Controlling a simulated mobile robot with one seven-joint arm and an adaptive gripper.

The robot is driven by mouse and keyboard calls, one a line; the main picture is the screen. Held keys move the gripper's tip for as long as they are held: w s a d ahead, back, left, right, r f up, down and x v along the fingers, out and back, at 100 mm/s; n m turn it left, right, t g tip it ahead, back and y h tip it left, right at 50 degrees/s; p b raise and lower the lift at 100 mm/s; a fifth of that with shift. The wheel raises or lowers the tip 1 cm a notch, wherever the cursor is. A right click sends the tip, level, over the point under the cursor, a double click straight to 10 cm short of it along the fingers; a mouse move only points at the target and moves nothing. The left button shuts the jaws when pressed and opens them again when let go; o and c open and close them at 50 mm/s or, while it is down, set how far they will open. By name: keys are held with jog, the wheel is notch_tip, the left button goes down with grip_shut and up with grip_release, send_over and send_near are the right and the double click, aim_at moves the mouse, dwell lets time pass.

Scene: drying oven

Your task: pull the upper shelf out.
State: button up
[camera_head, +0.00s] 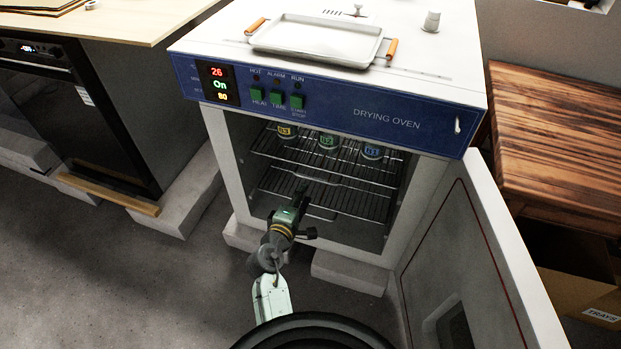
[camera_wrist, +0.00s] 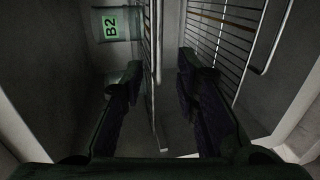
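The drying oven (camera_head: 330,116) stands open, with two wire shelves inside. The upper shelf (camera_head: 335,165) carries three labelled cups; its front bar (camera_wrist: 154,105) runs lengthwise in the wrist view, which is turned on its side. The lower shelf (camera_head: 350,200) sits beneath it and shows at the right in the wrist view (camera_wrist: 225,42). My gripper (camera_head: 304,192) is in front of the shelves. In the wrist view its fingers (camera_wrist: 160,72) are apart, with the upper shelf's front edge between them in the picture. Contact cannot be told.
The oven door (camera_head: 465,270) hangs open at the right. The green-labelled cup (camera_head: 328,141) is marked B2 in the wrist view (camera_wrist: 110,25). A metal tray (camera_head: 318,40) lies on the oven top. A wooden table (camera_head: 560,130) is at the right; floor is clear at the left.

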aim_at(311, 178)
jog(key=p+x, duration=0.1)
jog(key=x, duration=0.7)
jog(key=shift+w+d, duration=0.15)
jog(key=shift+w, duration=0.25)
jog(key=shift+c, duration=0.4)
grip_shut()
